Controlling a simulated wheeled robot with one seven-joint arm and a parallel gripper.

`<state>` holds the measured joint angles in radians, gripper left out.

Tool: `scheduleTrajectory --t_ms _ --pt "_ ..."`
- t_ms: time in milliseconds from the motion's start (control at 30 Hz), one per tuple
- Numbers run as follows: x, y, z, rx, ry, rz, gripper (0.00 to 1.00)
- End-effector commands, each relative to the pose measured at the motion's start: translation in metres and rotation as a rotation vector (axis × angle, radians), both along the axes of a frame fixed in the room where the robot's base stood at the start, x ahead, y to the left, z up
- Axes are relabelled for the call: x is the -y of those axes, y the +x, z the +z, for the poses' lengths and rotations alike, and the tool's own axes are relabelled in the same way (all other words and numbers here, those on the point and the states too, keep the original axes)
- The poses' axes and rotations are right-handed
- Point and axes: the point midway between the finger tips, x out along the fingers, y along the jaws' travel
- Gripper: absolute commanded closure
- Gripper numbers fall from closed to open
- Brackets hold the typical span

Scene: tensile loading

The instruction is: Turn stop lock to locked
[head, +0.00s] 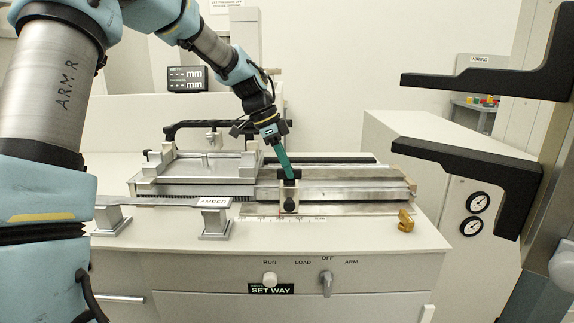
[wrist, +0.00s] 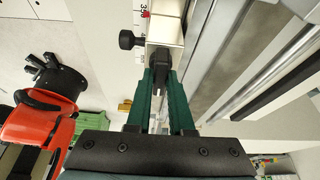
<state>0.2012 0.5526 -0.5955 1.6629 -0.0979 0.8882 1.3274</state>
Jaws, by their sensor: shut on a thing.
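The stop (head: 290,192) is a pale block on the metal slide of the bench machine, with a black knob (head: 289,206) on its front face. My gripper (head: 287,173) reaches down to the top of the stop with its green fingers. In the wrist view my gripper (wrist: 161,76) is shut on a black lever (wrist: 161,58) on top of the block, which I take to be the stop lock. The side knob (wrist: 127,40) sticks out to the left there, clear of the fingers. The fingers hide part of the lever, and I cannot read whether it is locked.
A flat bed (head: 205,165) with a black handle bar is left of the stop. A bar marked AMBER (head: 214,202) lies on supports in front. A brass piece (head: 405,221) sits at the right. Switches (head: 326,280) are on the front panel. Black prongs (head: 485,82) stand at far right.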

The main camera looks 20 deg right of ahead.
Motion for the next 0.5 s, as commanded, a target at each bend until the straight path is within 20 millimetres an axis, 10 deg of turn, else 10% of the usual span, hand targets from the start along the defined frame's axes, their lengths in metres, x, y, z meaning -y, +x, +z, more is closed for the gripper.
scheduleTrajectory --t_ms 500 --pt "0.0001 0.0007 -0.0001 0.001 0.0 -0.047 1.0"
